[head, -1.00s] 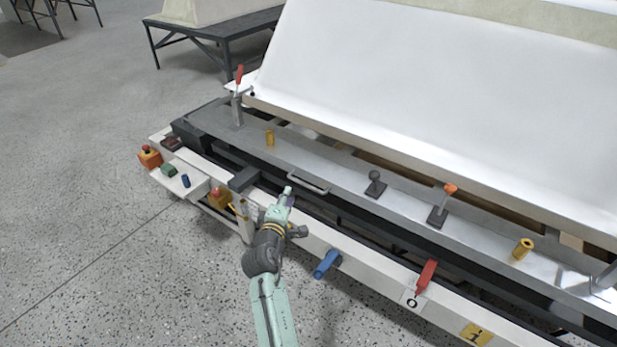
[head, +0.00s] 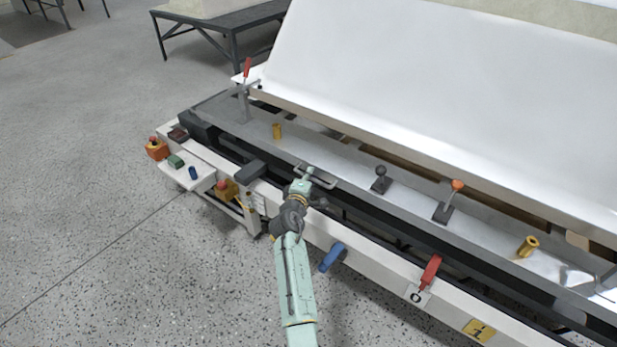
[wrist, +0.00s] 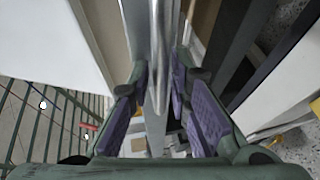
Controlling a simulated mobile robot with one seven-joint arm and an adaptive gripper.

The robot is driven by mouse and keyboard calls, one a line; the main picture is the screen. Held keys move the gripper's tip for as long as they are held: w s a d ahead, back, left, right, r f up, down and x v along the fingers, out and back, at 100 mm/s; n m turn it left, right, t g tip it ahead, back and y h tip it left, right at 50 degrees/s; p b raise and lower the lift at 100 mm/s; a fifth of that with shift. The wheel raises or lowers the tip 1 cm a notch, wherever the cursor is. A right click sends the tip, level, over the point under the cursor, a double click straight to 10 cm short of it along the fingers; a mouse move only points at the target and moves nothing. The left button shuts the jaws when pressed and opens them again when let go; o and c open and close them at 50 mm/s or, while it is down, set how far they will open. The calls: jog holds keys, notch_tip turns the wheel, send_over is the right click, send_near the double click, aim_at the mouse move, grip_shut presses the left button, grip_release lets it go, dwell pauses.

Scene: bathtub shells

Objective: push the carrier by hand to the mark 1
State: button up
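The carrier (head: 346,168) is a long grey metal beam lying along the front of the machine. A bar handle (head: 325,181) stands on its near edge. The mark 1 is a yellow plate (head: 479,331) on the white front rail, at the lower right. My gripper (head: 309,172) is at the handle. In the wrist view my gripper (wrist: 158,75) is open, with its purple-padded fingers on both sides of the grey handle bar (wrist: 156,95). Gaps show between bar and pads. Part of the handle is hidden by my gripper in the head view.
A red lever (head: 430,272) stands by the white 0 plate (head: 418,296). A blue handle (head: 332,257) juts from the front rail near my arm. Black and orange knobs and yellow posts stand on the beam. A white shell (head: 440,90) rises behind. Floor is free at left.

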jog(key=shift+c, duration=0.6)
grip_shut()
